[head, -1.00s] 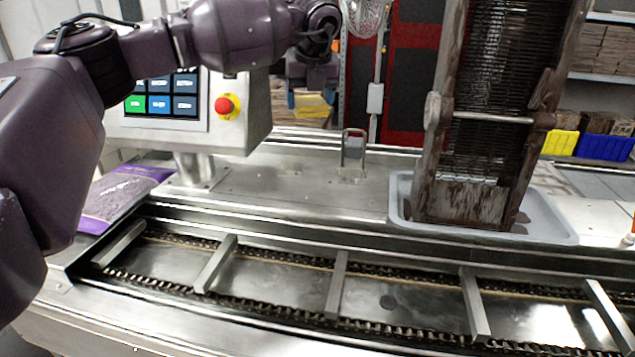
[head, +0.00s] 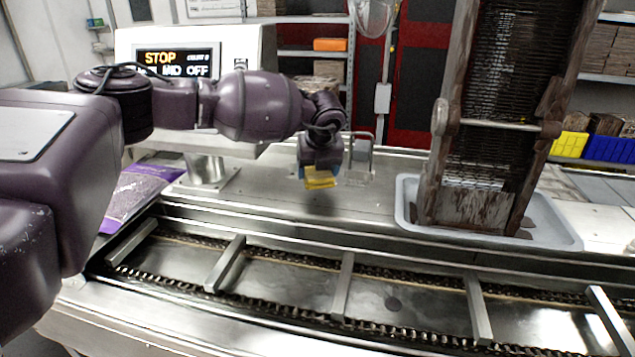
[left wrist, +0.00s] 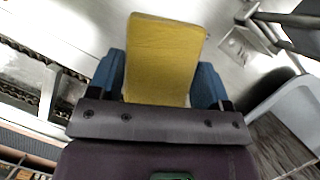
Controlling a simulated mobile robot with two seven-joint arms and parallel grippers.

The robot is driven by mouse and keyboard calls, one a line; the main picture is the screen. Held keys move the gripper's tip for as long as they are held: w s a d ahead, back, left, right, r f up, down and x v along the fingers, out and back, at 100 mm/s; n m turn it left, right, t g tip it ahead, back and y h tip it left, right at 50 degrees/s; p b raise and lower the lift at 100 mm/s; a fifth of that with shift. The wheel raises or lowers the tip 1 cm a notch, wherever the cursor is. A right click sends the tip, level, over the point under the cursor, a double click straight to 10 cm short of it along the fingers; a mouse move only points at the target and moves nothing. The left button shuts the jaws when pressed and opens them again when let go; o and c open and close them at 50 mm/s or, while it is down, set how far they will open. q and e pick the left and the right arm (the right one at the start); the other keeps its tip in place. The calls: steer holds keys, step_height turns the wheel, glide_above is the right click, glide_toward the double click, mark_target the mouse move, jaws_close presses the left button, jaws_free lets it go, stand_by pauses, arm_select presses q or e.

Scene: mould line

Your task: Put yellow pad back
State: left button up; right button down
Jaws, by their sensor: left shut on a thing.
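The yellow pad (left wrist: 163,58) is a flat yellow block, held between the blue fingertips of my left gripper (left wrist: 160,85) in the left wrist view. In the head view my left gripper (head: 320,172) points down over the steel counter, and the yellow pad (head: 320,183) shows at its fingertips. I cannot tell whether the pad touches the counter. A wire-frame holder (head: 358,158) stands on the counter just right of the gripper, partly hidden behind it. My right gripper is in neither view.
A grey tray (head: 405,215) with a tall dark mould rack (head: 485,130) stands to the right. A control panel (head: 178,65) is behind my left arm. A purple bag (head: 135,190) lies at the left. A chain conveyor (head: 290,280) with crossbars runs along the front.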

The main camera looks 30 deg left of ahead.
mark_target(319, 173)
arm_select(q)
step_height(319, 173, down, 3)
steer(key=shift+f, duration=0.6)
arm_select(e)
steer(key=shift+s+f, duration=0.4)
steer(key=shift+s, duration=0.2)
arm_select(q)
steer(key=o, duration=0.7)
steer(key=shift+c, duration=0.2)
steer(key=o, duration=0.3)
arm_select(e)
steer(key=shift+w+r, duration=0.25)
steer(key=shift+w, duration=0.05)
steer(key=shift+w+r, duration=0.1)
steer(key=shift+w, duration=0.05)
